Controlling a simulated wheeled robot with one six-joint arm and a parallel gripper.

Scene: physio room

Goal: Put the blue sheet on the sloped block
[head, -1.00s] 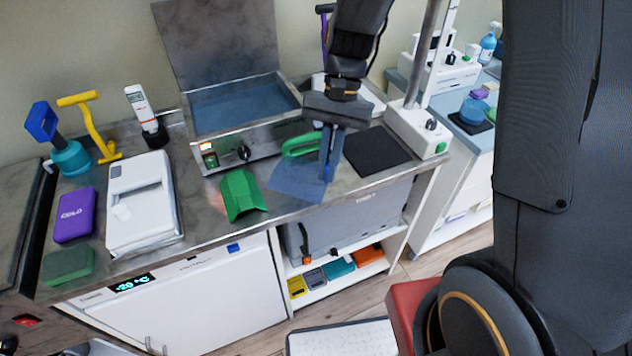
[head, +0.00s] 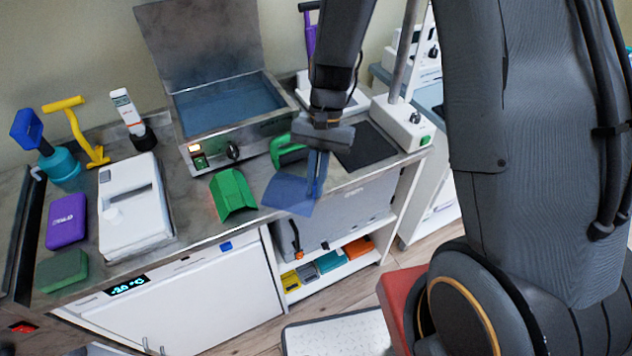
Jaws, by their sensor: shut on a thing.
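The thin blue sheet (head: 287,194) hangs from my gripper (head: 317,178) at the counter's front edge, in the middle of the head view. My gripper points down and is shut on the sheet's right side. The sheet looks tilted and partly overhangs the front edge; its height above the counter is hard to tell. The green sloped block (head: 233,194) sits on the counter just left of the sheet, its top bare. A small gap shows between the sheet and the block.
An open metal water bath (head: 215,125) stands behind the block. A green-handled thing (head: 284,152) lies behind my gripper, near a black mat (head: 366,150). A white device (head: 135,205) and a purple box (head: 66,221) stand left. A white stand base (head: 402,122) is at right.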

